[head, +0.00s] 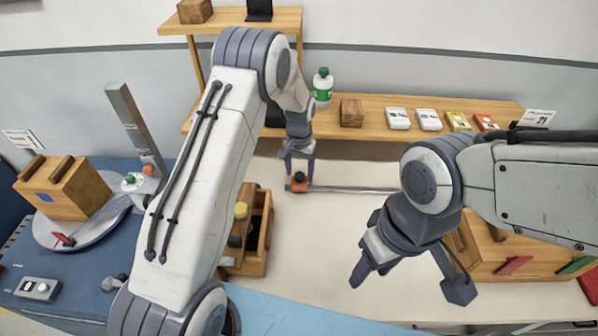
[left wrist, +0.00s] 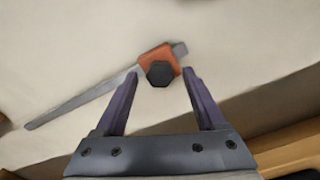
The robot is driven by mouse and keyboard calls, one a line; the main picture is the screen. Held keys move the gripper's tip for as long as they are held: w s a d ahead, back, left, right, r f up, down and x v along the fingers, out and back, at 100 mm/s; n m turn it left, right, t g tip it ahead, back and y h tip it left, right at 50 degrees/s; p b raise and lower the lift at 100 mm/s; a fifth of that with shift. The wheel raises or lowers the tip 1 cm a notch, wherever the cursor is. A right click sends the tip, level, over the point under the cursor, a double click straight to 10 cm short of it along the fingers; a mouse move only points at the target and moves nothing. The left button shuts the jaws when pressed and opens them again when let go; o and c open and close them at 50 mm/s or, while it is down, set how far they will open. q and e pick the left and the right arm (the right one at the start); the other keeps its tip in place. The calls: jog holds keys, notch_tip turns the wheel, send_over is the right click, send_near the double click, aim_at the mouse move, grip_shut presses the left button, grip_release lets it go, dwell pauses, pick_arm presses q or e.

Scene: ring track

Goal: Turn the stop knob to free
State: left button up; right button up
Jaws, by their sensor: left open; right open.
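The stop knob (left wrist: 160,73) is a dark hexagonal knob on an orange block (left wrist: 156,57), which sits on a thin metal rail (left wrist: 85,100). In the head view the orange block (head: 299,186) is at the left end of the rail (head: 350,190). My left gripper (head: 298,170) is open, pointing down at the block. In the left wrist view its two fingertips (left wrist: 160,74) are on either side of the knob, with a gap visible on each side. Whether they are level with the knob in height is unclear. My right gripper (head: 373,271) is open and empty, to the right, above the pale table.
A wooden box (head: 251,262) with jars stands left of the rail. Another wooden box (head: 505,255) is below my right arm. A shelf (head: 375,128) with a green-capped bottle (head: 322,87) and small packs runs behind.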

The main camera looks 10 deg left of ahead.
aim_at(299, 175)
pick_arm(q)
notch_tip(299, 175, up, 10)
jog(key=b, duration=0.2)
dwell(0.4)
jog(key=s+d+r+m, duration=0.1)
jog(key=s+d+r, duration=0.3)
jog(key=s+d, duration=0.3)
jog(key=s+d+r+m, duration=0.2)
jog(key=s+d+r, duration=0.25)
jog(key=s, duration=0.55)
jog(key=s+m+h, duration=0.1)
jog(key=s+m, duration=0.1)
jog(key=s, duration=1.6)
jog(key=shift+a, duration=0.45)
